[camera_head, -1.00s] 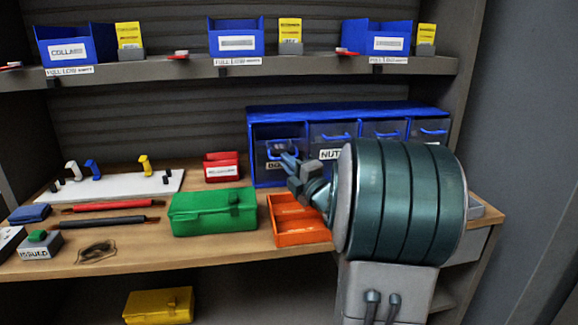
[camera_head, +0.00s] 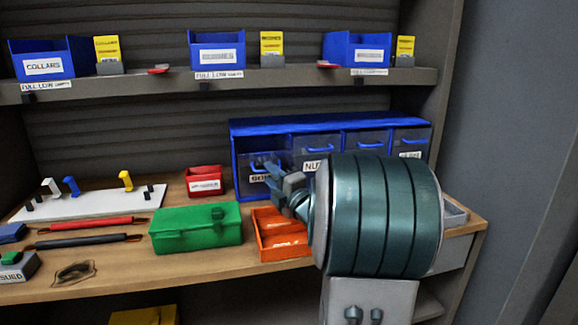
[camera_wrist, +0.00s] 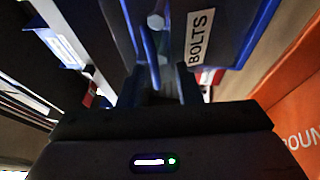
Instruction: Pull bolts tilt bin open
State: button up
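In the wrist view a blue bar, apparently the handle (camera_wrist: 150,48), runs toward the gap between my fingers (camera_wrist: 161,85). I cannot tell whether they touch it.
An orange tray (camera_head: 282,245) lies under my gripper, with a green case (camera_head: 196,229) to its left and a red bin (camera_head: 205,182) behind. Other blue-handled bins stand to the right, partly behind my arm. A shelf (camera_head: 150,83) with blue boxes runs above.

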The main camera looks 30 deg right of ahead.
aim_at(263, 156)
notch_tip(263, 156, up, 4)
jog(key=shift+a+f+p, duration=0.1)
jog(key=shift+f+p, duration=0.15)
jog(key=shift+p, duration=0.05)
jog(key=o, duration=0.5)
jog(key=s+d+r, duration=0.3)
jog(key=shift+r+p, duration=0.2)
jog(key=shift+p, duration=0.15)
jog(key=s+d, duration=0.1)
jog(key=s+d+r, duration=0.1)
jog(key=s, duration=0.1)
jog(key=s+r, duration=0.1)
jog(key=shift+s+d+r, duration=0.2)
jog(key=shift+s+d, duration=0.15)
jog(key=shift+d, duration=0.05)
jog(key=c, duration=0.5)
jog(key=shift+s+d+r+p, duration=0.3)
jog(key=shift+s+d+r, duration=0.35)
jog(key=shift+s, duration=0.2)
jog(key=shift+f, duration=0.1)
